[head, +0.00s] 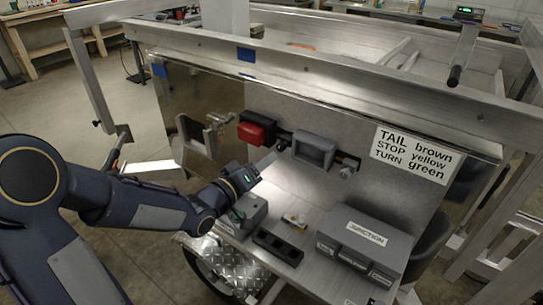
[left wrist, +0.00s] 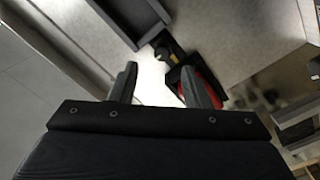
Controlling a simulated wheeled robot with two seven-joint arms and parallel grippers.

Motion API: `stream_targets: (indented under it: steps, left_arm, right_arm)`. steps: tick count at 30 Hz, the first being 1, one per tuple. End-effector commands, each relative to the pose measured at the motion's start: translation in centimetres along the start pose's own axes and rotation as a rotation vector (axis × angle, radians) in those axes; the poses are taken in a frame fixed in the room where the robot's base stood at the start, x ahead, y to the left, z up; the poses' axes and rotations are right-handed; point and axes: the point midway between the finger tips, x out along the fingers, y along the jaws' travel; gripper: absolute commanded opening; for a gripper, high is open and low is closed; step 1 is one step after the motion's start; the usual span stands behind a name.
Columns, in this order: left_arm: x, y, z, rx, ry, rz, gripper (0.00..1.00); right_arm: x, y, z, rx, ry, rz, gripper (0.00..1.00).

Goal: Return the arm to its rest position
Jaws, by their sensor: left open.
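My left arm comes in from the left in the head view. Its gripper (head: 262,165) is in front of the trailer's upright panel, below the red lamp (head: 257,130) and left of the grey rectangular housing (head: 315,150). In the left wrist view the two fingers (left wrist: 158,85) stand apart with nothing between them. The red lamp (left wrist: 205,92) shows partly behind one finger there; I cannot tell how far apart they are. My right gripper is in neither view.
Below the gripper, a metal shelf carries a grey block (head: 245,212), a black tray (head: 278,247) and a grey junction box (head: 364,243). A wiring sign (head: 416,155) is on the panel. Aluminium rails (head: 330,75) run above. Open floor (head: 60,110) lies left.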

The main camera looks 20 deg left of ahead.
Motion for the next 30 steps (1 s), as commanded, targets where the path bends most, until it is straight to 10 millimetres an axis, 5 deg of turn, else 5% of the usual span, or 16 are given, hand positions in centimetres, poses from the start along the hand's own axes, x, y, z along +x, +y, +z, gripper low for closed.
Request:
stream_targets:
  steps: [6, 23, 26, 30]
  left_arm:
    - [-1.7, 0.0, 0.0, 0.000, 0.001, -0.001, 0.43]
    - [-2.5, -0.3, -0.4, 0.051, -0.018, -0.072, 0.43]
    - [-4.4, -1.1, -1.1, 0.131, -0.061, -0.213, 0.43]
    - [-9.7, -2.1, -1.1, 0.219, -0.183, -0.454, 0.43]
  right_arm:
    - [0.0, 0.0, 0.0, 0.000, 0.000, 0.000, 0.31]
    - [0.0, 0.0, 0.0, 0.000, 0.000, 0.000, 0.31]
    - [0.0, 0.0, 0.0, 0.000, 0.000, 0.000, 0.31]
    - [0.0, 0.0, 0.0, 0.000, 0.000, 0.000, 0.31]
